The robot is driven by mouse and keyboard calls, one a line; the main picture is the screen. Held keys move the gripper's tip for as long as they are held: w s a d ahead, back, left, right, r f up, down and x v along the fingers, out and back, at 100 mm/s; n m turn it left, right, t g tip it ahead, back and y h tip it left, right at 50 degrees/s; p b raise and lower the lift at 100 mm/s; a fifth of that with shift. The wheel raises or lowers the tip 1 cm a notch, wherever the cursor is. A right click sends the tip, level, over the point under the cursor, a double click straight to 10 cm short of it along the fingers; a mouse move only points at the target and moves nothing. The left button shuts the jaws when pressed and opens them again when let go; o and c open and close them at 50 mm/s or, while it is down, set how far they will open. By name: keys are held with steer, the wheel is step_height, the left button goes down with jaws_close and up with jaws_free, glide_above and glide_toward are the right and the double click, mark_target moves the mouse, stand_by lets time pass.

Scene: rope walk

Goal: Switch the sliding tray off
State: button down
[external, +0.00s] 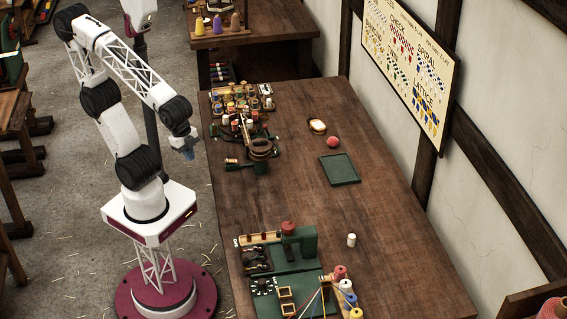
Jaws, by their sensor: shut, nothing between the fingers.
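My gripper (187,153) hangs at the end of the raised arm, left of the table's edge and above the floor. It is shut and empty, and touches nothing. A green machine (300,246) stands at the near left of the table, with a red-topped block, dark knobs and small wooden frames. A flat dark green tray (340,169) lies near the middle of the table. I cannot tell which of these is the sliding tray, nor see the state of any switch.
Coloured spools (345,287) with threads stand at the machine's right side. Racks of small parts (240,100) crowd the far left. The table's right side is clear.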

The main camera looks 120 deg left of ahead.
steer(key=w+d+f+m+y, duration=0.1)
steer(key=w+d+f+m, duration=0.7)
steer(key=w+m, duration=0.3)
steer(key=w+d+f+m+y, duration=0.2)
steer(key=w+d+f+m, duration=0.6)
steer(key=w, duration=0.5)
steer(key=shift+w+d+f+m, duration=0.35)
steer(key=shift+d+m, duration=0.9)
steer(key=shift+m, duration=0.65)
steer(key=shift+f, duration=0.1)
glide_toward(243, 265)
step_height(243, 265, down, 4)
steer(key=s+d, duration=0.1)
steer(key=d, duration=0.1)
steer(key=shift+w+a+f, duration=0.25)
steer(key=shift+w+a, duration=0.25)
steer(key=shift+a, duration=0.25)
steer(key=shift+w+a, duration=0.6)
steer(key=shift+a, duration=0.15)
